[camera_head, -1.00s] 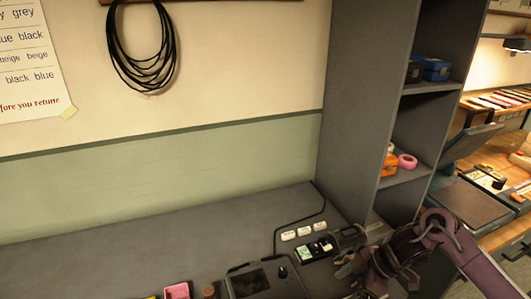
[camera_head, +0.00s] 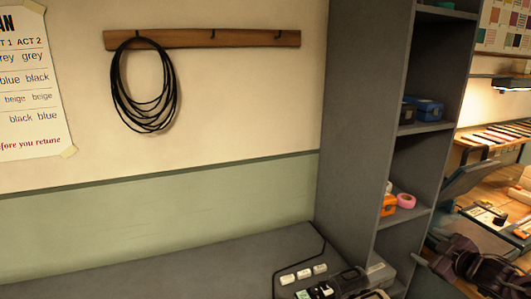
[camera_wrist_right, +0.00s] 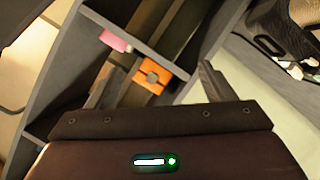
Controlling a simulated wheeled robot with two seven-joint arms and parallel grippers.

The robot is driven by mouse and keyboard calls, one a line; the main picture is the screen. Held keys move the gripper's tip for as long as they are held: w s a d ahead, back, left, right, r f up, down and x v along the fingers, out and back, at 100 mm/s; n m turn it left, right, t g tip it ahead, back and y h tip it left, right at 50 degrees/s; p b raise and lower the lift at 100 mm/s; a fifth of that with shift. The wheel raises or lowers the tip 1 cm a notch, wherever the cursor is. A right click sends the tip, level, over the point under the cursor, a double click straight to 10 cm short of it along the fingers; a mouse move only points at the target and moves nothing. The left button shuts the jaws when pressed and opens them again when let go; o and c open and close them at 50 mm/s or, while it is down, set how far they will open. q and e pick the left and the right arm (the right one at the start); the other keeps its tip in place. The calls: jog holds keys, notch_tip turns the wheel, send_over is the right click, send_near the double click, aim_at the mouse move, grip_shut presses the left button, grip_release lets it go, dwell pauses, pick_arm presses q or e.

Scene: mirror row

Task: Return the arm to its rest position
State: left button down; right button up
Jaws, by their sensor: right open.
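My right gripper (camera_head: 472,262) is at the lower right edge of the head view, a dark maroon shape in front of the workbench beyond the shelf. Part of it is cut off by the frame. In the right wrist view its dark body (camera_wrist_right: 160,140) fills the bottom. The gripper is open, and I see nothing held in it. It is apart from the orange block on the shelf. My left gripper is not in view.
A tall grey shelf (camera_head: 365,110) stands at centre right. It holds an orange block (camera_head: 388,206), a pink roll (camera_head: 406,201) and a blue box (camera_head: 428,109). White blocks (camera_head: 304,274) lie on the grey counter (camera_head: 210,265). A cable coil (camera_head: 145,85) hangs on the wall.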

jog(key=w+d+r+m+t+h, duration=0.2)
jog(key=d+r+t+h, duration=0.25)
jog(key=d+r, duration=0.4)
jog(key=s+f+m+g+h, duration=0.1)
jog(key=s+f+m+g, duration=0.15)
jog(key=f, duration=1.05)
jog(key=s+f+m+g+h, duration=0.1)
jog(key=s+f+g, duration=0.25)
jog(key=f, duration=1.05)
jog(key=s+a+f+g+y, duration=0.15)
jog(key=s+a+f, duration=0.25)
jog(key=s+f, duration=0.45)
jog(key=s+a+f+g, duration=0.25)
jog(key=s+f, duration=0.25)
jog(key=f, duration=0.7)
jog(key=s+a+f+m+g+y, duration=0.1)
jog(key=s+a+f+g, duration=0.1)
jog(key=s+a+f, duration=0.6)
jog(key=s+a+f+m+g+y, duration=0.1)
jog(key=s+a+f+g, duration=0.15)
jog(key=s+f, duration=0.55)
jog(key=s+a+f+g, duration=0.1)
jog(key=s+a+f, duration=0.1)
jog(key=s+a, duration=0.4)
jog(key=s+a+f+g+y, duration=0.1)
jog(key=s+a, duration=0.6)
jog(key=s, duration=0.8)
jog(key=shift+s+a+f+g, duration=0.15)
jog(key=shift+f+g, duration=0.15)
jog(key=shift+f, duration=0.6)
